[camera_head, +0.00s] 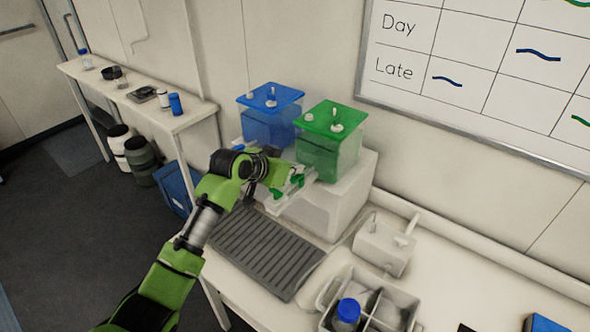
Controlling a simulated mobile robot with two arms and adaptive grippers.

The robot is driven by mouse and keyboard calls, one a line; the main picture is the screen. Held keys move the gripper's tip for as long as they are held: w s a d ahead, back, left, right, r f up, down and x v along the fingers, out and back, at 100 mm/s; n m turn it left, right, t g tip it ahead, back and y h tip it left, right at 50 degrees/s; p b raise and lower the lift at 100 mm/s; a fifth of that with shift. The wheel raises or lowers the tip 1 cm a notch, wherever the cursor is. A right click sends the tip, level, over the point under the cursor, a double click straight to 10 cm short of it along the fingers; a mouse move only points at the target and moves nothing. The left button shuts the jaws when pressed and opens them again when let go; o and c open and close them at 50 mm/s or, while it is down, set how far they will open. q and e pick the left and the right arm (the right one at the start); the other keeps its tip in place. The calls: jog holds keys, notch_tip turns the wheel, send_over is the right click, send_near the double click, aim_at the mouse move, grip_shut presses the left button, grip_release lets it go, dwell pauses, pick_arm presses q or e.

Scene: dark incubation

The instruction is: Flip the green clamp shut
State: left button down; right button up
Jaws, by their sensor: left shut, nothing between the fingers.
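The green clamp (297,180) seems to be the small dark-green part on the white bracket in front of the green-lidded tank (325,152). A second small dark-green piece (276,193) shows just to its left and lower. I cannot tell whether the clamp is open or shut at this size. My left gripper (284,176) reaches in from the left, right at the bracket, close beside the clamp and partly covering this area. It is shut and empty; whether it touches the clamp is unclear. My right gripper is out of view.
A blue-lidded tank (268,122) stands left of the green one on a white block (330,207). A dark ribbed tray (262,250) lies below my arm. A caddy (393,304) with a blue-capped bottle (346,314) and a small white device (384,246) stand to the right.

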aim_at(293, 176)
pick_arm(q)
jog(key=shift+w+a+f+p, duration=0.2)
jog(key=shift+a+f+p, duration=0.05)
jog(key=shift+p, duration=0.05)
jog(key=shift+s+a, duration=0.15)
jog(key=shift+s+a+p, duration=0.1)
jog(key=shift+s+p, duration=0.15)
jog(key=shift+p, duration=0.05)
jog(key=shift+s+r, duration=0.15)
jog(key=shift+s, duration=0.15)
jog(key=shift+w, duration=0.15)
jog(key=shift+w+r, duration=0.1)
jog(key=r, duration=0.4)
jog(key=shift+w+d, duration=0.2)
jog(key=shift+w, duration=0.05)
jog(key=s+a+r+b, duration=0.3)
jog(key=s+r+b, duration=0.1)
jog(key=r, duration=0.4)
jog(key=shift+s+a, duration=0.2)
jog(key=shift+s, duration=0.35)
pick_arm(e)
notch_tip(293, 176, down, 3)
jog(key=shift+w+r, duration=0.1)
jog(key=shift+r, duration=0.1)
pick_arm(q)
jog(key=shift+w+f, duration=0.1)
jog(key=shift+f, duration=0.05)
